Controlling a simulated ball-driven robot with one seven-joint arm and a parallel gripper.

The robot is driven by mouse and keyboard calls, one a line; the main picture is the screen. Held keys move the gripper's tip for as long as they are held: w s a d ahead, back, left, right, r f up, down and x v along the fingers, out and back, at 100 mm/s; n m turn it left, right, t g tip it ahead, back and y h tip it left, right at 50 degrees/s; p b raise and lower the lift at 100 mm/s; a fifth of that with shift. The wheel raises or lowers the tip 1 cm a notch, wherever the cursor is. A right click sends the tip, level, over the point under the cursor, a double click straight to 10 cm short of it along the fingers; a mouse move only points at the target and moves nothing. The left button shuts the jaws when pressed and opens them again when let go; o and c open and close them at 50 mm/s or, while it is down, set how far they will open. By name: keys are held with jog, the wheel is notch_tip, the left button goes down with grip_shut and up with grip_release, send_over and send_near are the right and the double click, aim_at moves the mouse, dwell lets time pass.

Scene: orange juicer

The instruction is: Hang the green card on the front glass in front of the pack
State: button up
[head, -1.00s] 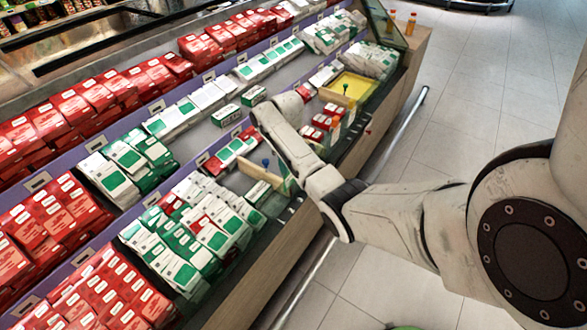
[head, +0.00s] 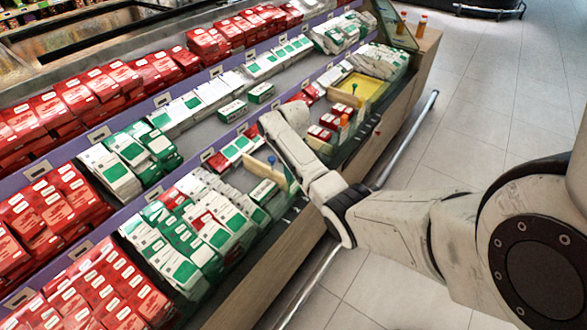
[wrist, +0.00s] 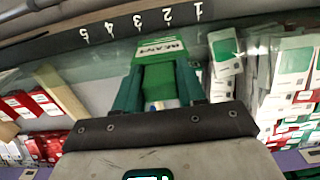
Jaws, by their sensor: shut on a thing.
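In the wrist view, my gripper (wrist: 161,82) is shut on the green card (wrist: 158,48), which has a white printed label at its top edge. The card lies between the two dark green fingers, close to a grey rail (wrist: 140,22) marked with numbers. White-and-green packs (wrist: 226,50) stand to the right of the card. Red-and-white packs (wrist: 32,102) lie to the left. I cannot tell whether the card touches the front glass. In the head view, my arm reaches to the shelf's front edge, and the gripper and card are mostly hidden.
In the head view, a wooden divider (head: 266,171) with a blue knob (head: 271,160) stands near my wrist. A yellow tray (head: 374,86) is farther back, and small red packs (head: 319,133) lie before it. Rows of red packs (head: 50,206) fill the left. Tiled floor (head: 480,120) lies right.

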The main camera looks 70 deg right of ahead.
jog(key=o, duration=1.1)
notch_tip(320, 180, up, 11)
jog(key=shift+f, duration=0.1)
jog(key=shift+a, duration=0.1)
